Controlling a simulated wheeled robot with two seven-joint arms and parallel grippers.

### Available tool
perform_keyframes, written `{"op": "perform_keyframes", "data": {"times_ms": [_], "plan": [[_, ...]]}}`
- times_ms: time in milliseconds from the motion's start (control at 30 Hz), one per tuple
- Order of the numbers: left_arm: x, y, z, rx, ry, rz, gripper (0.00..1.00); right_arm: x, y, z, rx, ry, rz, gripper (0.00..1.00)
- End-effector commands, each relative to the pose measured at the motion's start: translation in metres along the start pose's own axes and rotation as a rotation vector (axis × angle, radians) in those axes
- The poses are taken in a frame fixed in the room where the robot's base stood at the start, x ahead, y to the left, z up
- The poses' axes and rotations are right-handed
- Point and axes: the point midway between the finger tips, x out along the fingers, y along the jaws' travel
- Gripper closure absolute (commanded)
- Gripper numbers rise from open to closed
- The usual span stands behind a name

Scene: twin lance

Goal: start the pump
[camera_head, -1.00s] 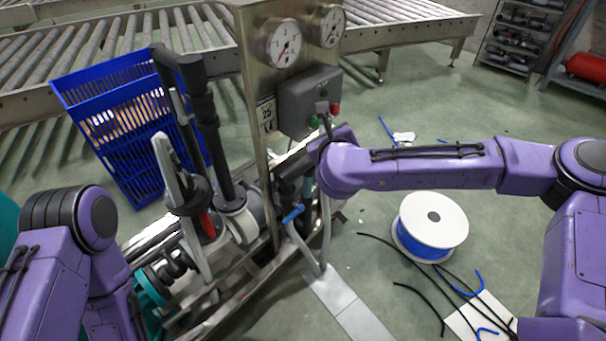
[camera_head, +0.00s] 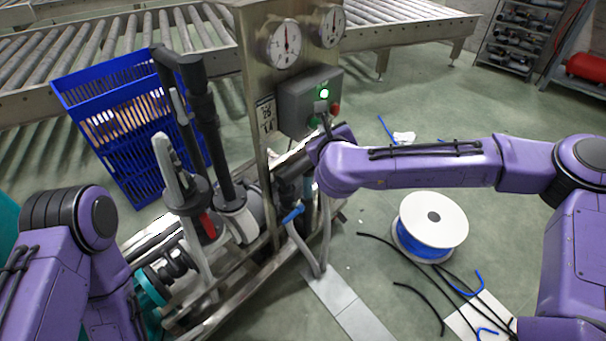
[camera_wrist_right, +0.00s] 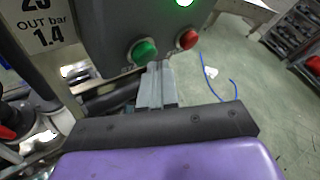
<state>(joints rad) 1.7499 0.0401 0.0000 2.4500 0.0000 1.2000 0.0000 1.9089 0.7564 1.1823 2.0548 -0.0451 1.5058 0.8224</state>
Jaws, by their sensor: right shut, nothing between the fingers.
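The grey control box (camera_head: 308,101) is mounted on the steel panel, with its green lamp (camera_head: 324,94) lit. Below the lamp are a green button (camera_wrist_right: 143,52) and a red button (camera_wrist_right: 188,39). My right gripper (camera_wrist_right: 157,70) is shut and empty, its tips just below and right of the green button; a small gap seems to show, but contact is hard to judge. In the head view the right gripper (camera_head: 326,122) is partly hidden behind its wrist.
Two pressure gauges (camera_head: 285,44) (camera_head: 331,26) sit above the box. Black lances (camera_head: 206,125) stand left of the panel, near a blue crate (camera_head: 95,85). A cable spool (camera_head: 433,222) and loose cables lie on the floor at right. A roller conveyor (camera_head: 190,30) runs behind.

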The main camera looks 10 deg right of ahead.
Motion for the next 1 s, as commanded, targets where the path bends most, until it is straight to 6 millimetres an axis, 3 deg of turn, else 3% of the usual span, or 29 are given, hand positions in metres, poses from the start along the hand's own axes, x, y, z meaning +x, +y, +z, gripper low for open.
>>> {"op": "perform_keyframes", "data": {"times_ms": [300, 733, 1000], "plan": [[0.0, 0.0, 0.0, 0.0, 0.0, 0.0, 1.0, -0.003, -0.003, -0.002, 0.0, 0.0, -0.001, 1.0], [-0.004, 0.0, -0.002, 0.0, 0.0, 0.0, 1.0, -0.038, -0.029, -0.027, 0.0, 0.0, -0.001, 1.0], [-0.004, 0.0, -0.002, 0.0, 0.0, 0.0, 1.0, -0.044, -0.032, -0.032, -0.001, 0.0, 0.0, 1.0]]}}
